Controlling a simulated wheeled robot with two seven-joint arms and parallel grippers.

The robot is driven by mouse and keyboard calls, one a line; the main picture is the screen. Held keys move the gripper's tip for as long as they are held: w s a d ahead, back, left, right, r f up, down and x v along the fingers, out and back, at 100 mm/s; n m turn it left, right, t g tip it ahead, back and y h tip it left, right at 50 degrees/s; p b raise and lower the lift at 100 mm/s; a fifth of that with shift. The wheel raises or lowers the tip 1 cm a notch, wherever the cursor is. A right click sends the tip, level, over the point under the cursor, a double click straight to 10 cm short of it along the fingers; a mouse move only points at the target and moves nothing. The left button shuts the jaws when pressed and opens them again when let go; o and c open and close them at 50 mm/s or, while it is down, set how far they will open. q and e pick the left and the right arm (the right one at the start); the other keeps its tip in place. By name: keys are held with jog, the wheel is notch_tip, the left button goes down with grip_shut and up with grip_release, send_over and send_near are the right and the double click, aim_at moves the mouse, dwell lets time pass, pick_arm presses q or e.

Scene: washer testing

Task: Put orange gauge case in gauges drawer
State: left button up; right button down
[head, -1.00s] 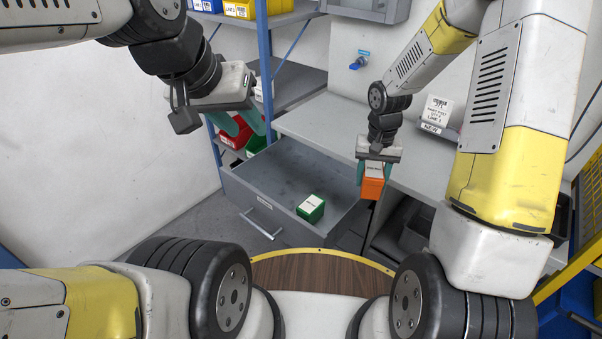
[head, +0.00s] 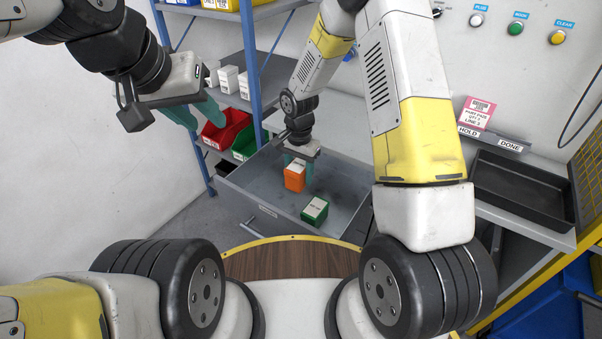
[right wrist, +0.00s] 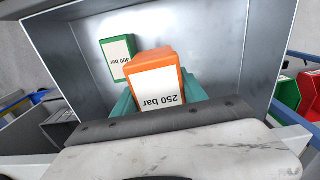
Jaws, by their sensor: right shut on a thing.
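The orange gauge case (head: 294,177) is in my right gripper (head: 297,168), which is shut on it. In the right wrist view the orange case (right wrist: 158,80) shows a white label reading 250 bar, held between the teal fingers. It is over the open gauges drawer (head: 245,195), inside its outline in the head view; I cannot tell whether it touches the floor. A green case (head: 315,210) lies in the drawer beside it; its label in the right wrist view (right wrist: 118,58) reads 400 bar. My left gripper (head: 194,114) is open and empty, left of the shelves.
Red (head: 225,128) and green bins (head: 246,142) and white boxes (head: 228,78) sit on the blue-framed shelving behind the drawer. A black tray (head: 522,188) lies on the bench at right. The drawer floor around the cases has free room.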

send_over(296, 207)
jog(key=shift+m, duration=0.3)
notch_tip(296, 207, down, 7)
jog(key=shift+f, duration=2.35)
jog(key=c, duration=0.6)
grip_release()
jog(key=shift+f, duration=0.15)
jog(key=shift+c, duration=0.2)
